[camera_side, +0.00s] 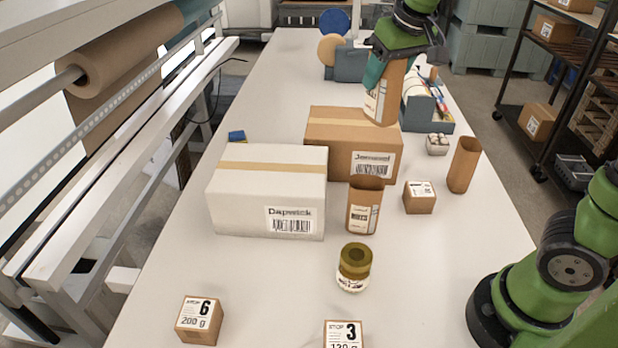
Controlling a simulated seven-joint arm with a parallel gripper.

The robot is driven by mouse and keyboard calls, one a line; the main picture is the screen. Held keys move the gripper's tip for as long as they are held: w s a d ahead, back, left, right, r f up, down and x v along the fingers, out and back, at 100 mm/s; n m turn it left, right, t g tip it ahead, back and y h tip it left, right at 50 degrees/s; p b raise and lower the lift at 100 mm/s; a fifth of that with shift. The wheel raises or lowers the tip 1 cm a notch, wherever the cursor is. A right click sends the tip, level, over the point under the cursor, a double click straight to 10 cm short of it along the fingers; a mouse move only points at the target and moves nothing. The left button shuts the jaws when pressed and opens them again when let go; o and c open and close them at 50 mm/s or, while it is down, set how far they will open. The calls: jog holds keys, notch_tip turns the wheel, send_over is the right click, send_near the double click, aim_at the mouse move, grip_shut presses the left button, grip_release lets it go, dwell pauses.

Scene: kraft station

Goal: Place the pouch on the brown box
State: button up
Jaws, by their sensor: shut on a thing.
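My gripper (390,66) is shut on a brown kraft pouch (383,98) with a white label. The pouch hangs upright at the right part of the brown box (325,128); its lower end overlaps the box's top right in this view. I cannot tell whether it touches the box. The brown box is closed, with a tape strip and a white barcode label on its front. The gripper's fingertips are partly hidden behind its own green body and the pouch.
A white box (245,205) stands left of the brown box. In front are a second kraft pouch (362,212), a jar with an olive lid (354,267) and small cartons (419,198). Another brown pouch (463,165) stands at right. An organizer (428,110) stands behind.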

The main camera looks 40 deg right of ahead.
aim_at(403, 91)
jog(key=d+f, duration=0.1)
jog(key=d+f+m, duration=0.1)
jog(key=d+f, duration=0.1)
jog(key=s+d+f+m, duration=0.1)
jog(key=d, duration=0.1)
jog(key=shift+s+d+f+h, duration=0.1)
jog(key=shift+d+f+h, duration=0.1)
jog(key=shift+f+h, duration=0.2)
jog(key=w+d+f, duration=0.1)
jog(key=w+f, duration=0.1)
jog(key=w, duration=0.5)
jog(key=w+d+f, duration=0.2)
jog(key=w+f, duration=0.1)
jog(key=w, duration=0.5)
jog(key=shift+w+d, duration=0.25)
jog(key=shift+w, duration=0.05)
jog(key=shift+f, duration=0.3)
jog(key=o, duration=1.4)
